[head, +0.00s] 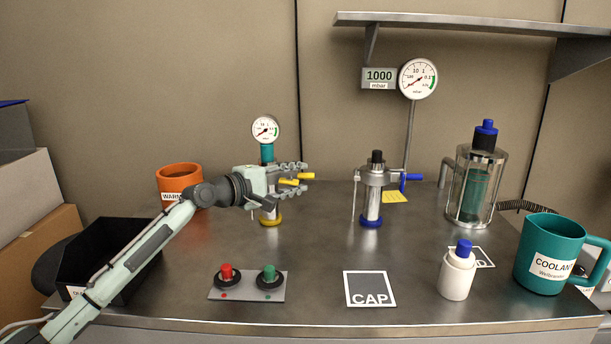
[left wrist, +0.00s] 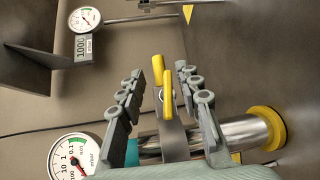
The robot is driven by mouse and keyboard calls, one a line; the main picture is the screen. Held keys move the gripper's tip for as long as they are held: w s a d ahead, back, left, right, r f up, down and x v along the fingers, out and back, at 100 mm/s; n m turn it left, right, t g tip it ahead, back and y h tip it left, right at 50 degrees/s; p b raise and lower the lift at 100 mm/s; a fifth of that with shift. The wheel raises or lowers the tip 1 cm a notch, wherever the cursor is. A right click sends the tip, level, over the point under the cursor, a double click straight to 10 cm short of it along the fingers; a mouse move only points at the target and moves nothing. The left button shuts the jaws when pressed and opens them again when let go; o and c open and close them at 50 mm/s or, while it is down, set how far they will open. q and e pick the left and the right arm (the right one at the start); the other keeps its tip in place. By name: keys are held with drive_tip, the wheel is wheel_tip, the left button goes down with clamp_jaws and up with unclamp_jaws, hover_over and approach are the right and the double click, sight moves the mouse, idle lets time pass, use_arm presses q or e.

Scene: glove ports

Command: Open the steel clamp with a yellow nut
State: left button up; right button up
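The yellow nut (head: 297,180) has two wings and sits on the steel clamp around the left post; it also shows in the left wrist view (left wrist: 168,95). The clamp (left wrist: 173,142) is partly seen there, across the steel pipe with a yellow ring (left wrist: 268,128). In the head view my left gripper hides most of the clamp. My left gripper (head: 301,180) is open, with its fingers (left wrist: 161,72) on either side of the yellow nut. Gaps show between the nut and both fingers. My right gripper is not in view.
A second steel clamp with a blue handle (head: 410,177) stands to the right. A dial gauge (head: 265,129) tops the left post. An orange mug (head: 179,181) stands left behind my arm. A button panel (head: 247,286) and CAP plate (head: 370,289) lie in front.

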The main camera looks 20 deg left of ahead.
sight(302, 176)
use_arm(q)
drive_tip(key=shift+x, duration=1.65)
